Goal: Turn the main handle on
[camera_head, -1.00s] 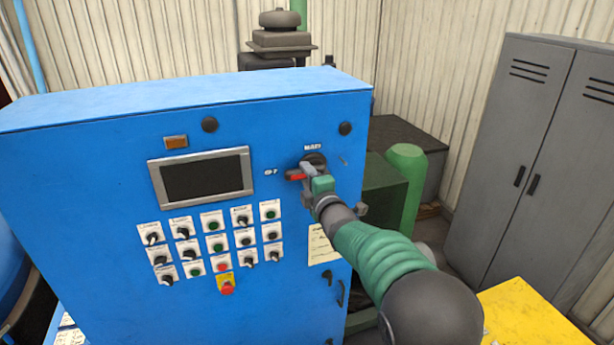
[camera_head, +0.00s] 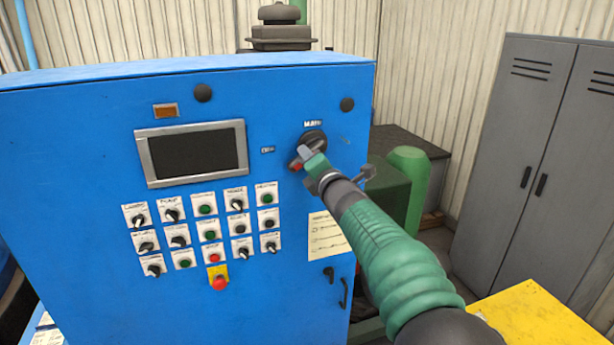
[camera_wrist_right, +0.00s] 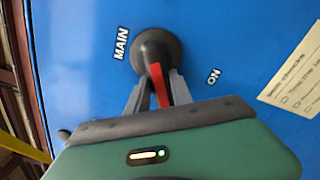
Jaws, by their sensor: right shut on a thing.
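The main handle is a round dark knob (camera_head: 313,139) with a red lever (camera_head: 296,167), on the upper right of the blue cabinet front under the MAIN label. In the head view the lever points down and left, below the OFF label (camera_head: 267,150). My right gripper (camera_head: 304,157) is at the lever. In the right wrist view the red lever (camera_wrist_right: 156,85) lies between the two grey fingers of the right gripper (camera_wrist_right: 157,90), which is shut on it. The ON label (camera_wrist_right: 213,77) is right of the knob there. My left gripper is not in view.
The blue cabinet (camera_head: 90,110) carries a screen (camera_head: 193,153), several switches and a red stop button (camera_head: 219,282). A paper note (camera_head: 328,235) is below the handle. A green post (camera_head: 408,185), grey locker (camera_head: 530,150) and yellow surface (camera_head: 535,315) stand to the right.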

